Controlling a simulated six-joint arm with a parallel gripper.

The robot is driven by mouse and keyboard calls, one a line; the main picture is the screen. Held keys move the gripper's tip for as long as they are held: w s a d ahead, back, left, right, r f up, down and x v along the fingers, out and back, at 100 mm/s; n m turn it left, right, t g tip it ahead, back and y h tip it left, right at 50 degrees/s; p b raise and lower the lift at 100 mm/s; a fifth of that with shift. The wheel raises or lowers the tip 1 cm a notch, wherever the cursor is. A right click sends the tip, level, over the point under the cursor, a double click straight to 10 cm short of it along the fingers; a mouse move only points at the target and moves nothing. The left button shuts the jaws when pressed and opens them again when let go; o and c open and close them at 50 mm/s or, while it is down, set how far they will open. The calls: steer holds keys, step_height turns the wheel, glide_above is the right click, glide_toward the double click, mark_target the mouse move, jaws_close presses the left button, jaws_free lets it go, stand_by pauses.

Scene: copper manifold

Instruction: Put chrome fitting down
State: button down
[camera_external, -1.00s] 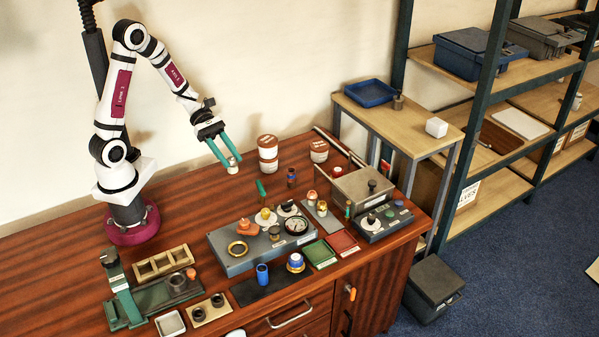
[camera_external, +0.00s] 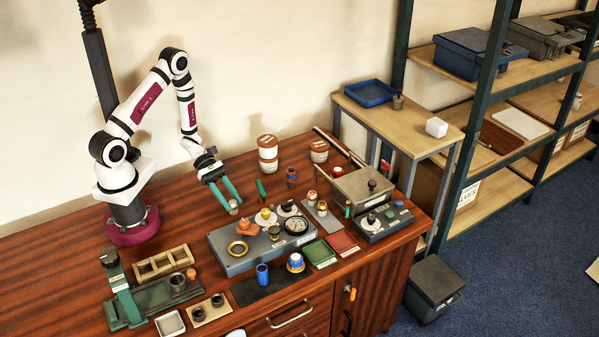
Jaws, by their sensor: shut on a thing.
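The chrome fitting (camera_external: 233,207) is a small pale metallic piece low between the green fingertips of my gripper (camera_external: 230,203). My gripper points down and is shut on it. The fitting is close to the wooden bench top (camera_external: 180,218), just behind the grey manifold block (camera_external: 228,262). I cannot tell whether it touches the bench.
The bench left of the gripper is clear.

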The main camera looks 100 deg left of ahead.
steer(key=shift+f, duration=0.1)
steer(key=c, duration=0.5)
jaws_free()
steer(key=v, duration=1.2)
steer(key=w+d+r+m+g+h, duration=0.2)
steer(key=d+r+m+g, duration=0.3)
steer(key=d+m, duration=0.35)
steer(key=s+d+r+m+g+y, duration=0.1)
steer(key=s+d+r+m+y, duration=0.1)
steer(key=m, duration=0.6)
steer(key=s+d+r+m+g+y, duration=0.2)
steer(key=d+r+m+y, duration=0.1)
steer(key=m, duration=0.6)
steer(key=s+d+r+m+g+y, duration=0.2)
steer(key=s+d+r+m+y, duration=0.1)
steer(key=m, duration=0.6)
steer(key=shift+d+r+m+y, duration=0.2)
steer(key=shift+r+y, duration=0.5)
steer(key=shift+y, duration=0.6)
